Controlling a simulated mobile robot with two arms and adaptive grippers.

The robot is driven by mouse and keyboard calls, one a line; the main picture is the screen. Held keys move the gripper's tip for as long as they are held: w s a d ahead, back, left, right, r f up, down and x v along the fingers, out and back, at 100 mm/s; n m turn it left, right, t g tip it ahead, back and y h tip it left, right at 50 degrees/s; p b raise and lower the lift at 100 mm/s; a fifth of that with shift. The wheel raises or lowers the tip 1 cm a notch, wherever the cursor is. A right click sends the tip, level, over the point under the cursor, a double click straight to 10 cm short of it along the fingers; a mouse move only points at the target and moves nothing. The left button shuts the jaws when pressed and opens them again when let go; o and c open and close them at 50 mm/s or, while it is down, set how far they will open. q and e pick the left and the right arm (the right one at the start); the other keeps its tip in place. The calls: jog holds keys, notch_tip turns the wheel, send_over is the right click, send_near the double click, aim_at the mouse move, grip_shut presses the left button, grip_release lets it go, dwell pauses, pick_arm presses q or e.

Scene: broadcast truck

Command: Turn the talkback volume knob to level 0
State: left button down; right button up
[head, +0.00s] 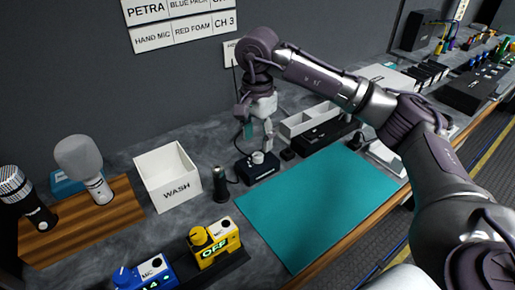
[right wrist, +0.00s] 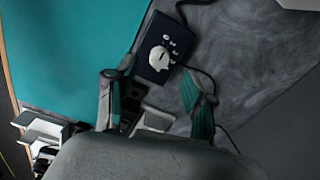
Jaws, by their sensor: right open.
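A small dark talkback box (head: 257,170) stands on the grey counter behind the teal mat. A pale volume knob (head: 258,157) sits on its top. In the right wrist view the dark box (right wrist: 176,62) carries small white marks around the white knob (right wrist: 158,58). The marks are too small to read. My right gripper (head: 258,140) points down close above the knob. In the right wrist view its fingers are spread, with nothing between them, and the knob shows just beyond the tips. I see no contact with the knob. My left gripper is not in view.
The teal mat (head: 318,195) is bare. A dark cylinder (head: 220,185) and a white WASH bin (head: 168,178) stand left of the box. A white divided tray (head: 308,118) stands right. Yellow (head: 214,243) and blue (head: 146,272) units sit in front. A cable runs from the box.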

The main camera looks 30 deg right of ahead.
aim_at(257, 155)
notch_tip(257, 155, up, 7)
dwell(0.3)
